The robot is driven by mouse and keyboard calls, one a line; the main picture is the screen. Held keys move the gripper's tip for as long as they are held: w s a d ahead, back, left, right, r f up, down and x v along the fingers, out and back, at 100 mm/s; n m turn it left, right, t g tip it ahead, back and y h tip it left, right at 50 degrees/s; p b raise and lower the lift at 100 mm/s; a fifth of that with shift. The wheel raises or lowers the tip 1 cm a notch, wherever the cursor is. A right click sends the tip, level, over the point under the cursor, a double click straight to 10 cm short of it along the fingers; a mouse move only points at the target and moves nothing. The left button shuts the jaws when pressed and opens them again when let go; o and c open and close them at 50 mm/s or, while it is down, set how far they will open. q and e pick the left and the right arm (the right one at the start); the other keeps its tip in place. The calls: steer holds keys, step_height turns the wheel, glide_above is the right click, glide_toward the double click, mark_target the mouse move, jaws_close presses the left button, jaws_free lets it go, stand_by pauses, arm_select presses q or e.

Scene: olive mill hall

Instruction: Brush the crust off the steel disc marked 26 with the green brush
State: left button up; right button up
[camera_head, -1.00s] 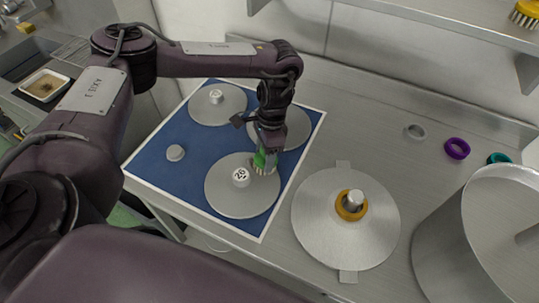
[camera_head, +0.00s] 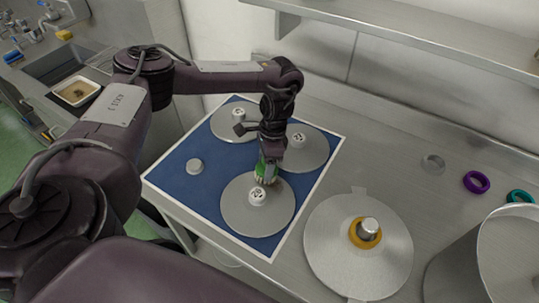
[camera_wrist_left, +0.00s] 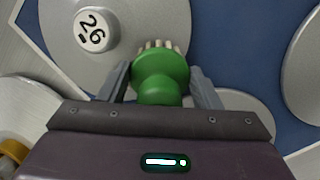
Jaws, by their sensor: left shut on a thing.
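The steel disc marked 26 (camera_head: 237,217) lies on the blue mat nearest the front, its white-topped knob in the middle. The knob's 26 reads clearly in the left wrist view (camera_wrist_left: 92,31). My left gripper (camera_head: 268,158) is shut on the green brush (camera_wrist_left: 160,78) and points down at the disc's far side, behind the knob. The pale bristles (camera_wrist_left: 160,45) are over the disc and seem to touch it, though contact is hard to tell. I cannot make out any crust. My right gripper is not in view.
To the right are a large steel plate with a yellow ring (camera_head: 325,245), a steel drum (camera_head: 460,275) and loose rings (camera_head: 476,182). A shelf (camera_head: 420,45) overhangs the back.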

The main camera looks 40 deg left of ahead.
arm_select(q)
steer(key=shift+r+p, duration=0.1)
steer(key=shift+p, duration=0.3)
steer(key=shift+s+d+p, duration=0.15)
steer(key=shift+d+p, duration=0.25)
steer(key=shift+d, duration=0.15)
steer(key=shift+s+d+p, duration=0.1)
steer(key=shift+d+p, duration=0.55)
steer(key=shift+d, duration=0.8)
steer(key=shift+s+d+p, duration=0.2)
steer(key=shift+d+p, duration=0.25)
steer(key=shift+d, duration=0.35)
steer(key=shift+s+d+p, duration=0.15)
steer(key=shift+d+p, duration=0.15)
steer(key=shift+d, duration=0.75)
steer(key=shift+f, duration=0.2)
steer(key=shift+r, duration=0.1)
steer(key=p+v, duration=0.5)
steer(key=v, duration=0.1)
steer(key=shift+p, duration=0.3)
